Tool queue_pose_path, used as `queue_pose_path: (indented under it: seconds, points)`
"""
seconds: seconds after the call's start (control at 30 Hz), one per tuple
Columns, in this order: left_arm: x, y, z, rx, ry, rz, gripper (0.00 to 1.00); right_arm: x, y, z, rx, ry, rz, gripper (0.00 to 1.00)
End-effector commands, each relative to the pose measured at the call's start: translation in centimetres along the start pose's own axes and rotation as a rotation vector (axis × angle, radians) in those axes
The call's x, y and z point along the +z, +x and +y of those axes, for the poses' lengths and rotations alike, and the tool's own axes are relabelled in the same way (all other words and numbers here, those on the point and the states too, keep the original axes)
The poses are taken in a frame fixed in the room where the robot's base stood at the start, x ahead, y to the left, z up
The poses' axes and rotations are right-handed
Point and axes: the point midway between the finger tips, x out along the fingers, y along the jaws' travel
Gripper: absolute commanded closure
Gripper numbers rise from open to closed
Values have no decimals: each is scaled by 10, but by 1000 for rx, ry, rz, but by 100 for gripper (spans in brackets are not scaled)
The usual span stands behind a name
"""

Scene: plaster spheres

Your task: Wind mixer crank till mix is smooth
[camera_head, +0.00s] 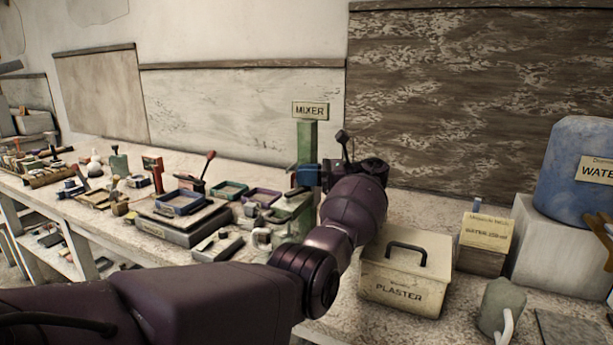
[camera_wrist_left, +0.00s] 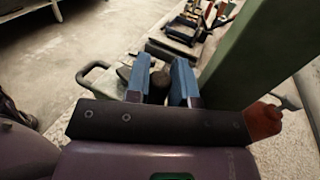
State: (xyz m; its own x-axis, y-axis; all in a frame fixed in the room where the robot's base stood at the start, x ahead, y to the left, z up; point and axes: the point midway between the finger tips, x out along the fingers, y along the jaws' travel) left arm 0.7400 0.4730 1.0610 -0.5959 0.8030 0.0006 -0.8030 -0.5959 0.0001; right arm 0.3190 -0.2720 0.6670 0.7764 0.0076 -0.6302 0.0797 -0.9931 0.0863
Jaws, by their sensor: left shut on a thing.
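The mixer is marked by a sign (camera_head: 310,111) on a green post (camera_head: 307,143); the green post (camera_wrist_left: 255,45) also rises at the right in the left wrist view. My left gripper (camera_head: 308,177) is at the mixer, just in front of the post. Its blue fingers (camera_wrist_left: 163,82) are closed around a dark piece, which I take for the crank's grip; it is mostly hidden between them. The rest of the crank and the mix cannot be made out behind my arm and wrist. My right gripper is not in view.
A plaster box (camera_head: 405,270) stands right of my forearm. Trays (camera_head: 180,203) and several tools crowd the bench to the left.

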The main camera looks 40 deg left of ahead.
Motion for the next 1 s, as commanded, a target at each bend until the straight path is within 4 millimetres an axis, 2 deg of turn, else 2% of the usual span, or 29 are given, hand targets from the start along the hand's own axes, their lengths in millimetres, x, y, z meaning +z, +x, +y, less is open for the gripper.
queue_pose_path:
  seconds: [0.07, 0.1, 0.27, 0.73, 1.0]
  points:
    - [0, 0, 0, 0, 1, 1, 100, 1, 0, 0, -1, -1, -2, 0]
    - [0, 0, 0, 0, 1, 1, 76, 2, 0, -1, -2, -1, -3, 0]
    - [0, 0, 0, -1, 1, 1, 52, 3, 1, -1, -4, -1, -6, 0]
    - [2, 0, 0, -10, -2, 1, 52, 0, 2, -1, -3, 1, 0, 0]
    - [7, -4, 6, -117, -8, 3, 52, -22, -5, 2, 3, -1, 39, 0]
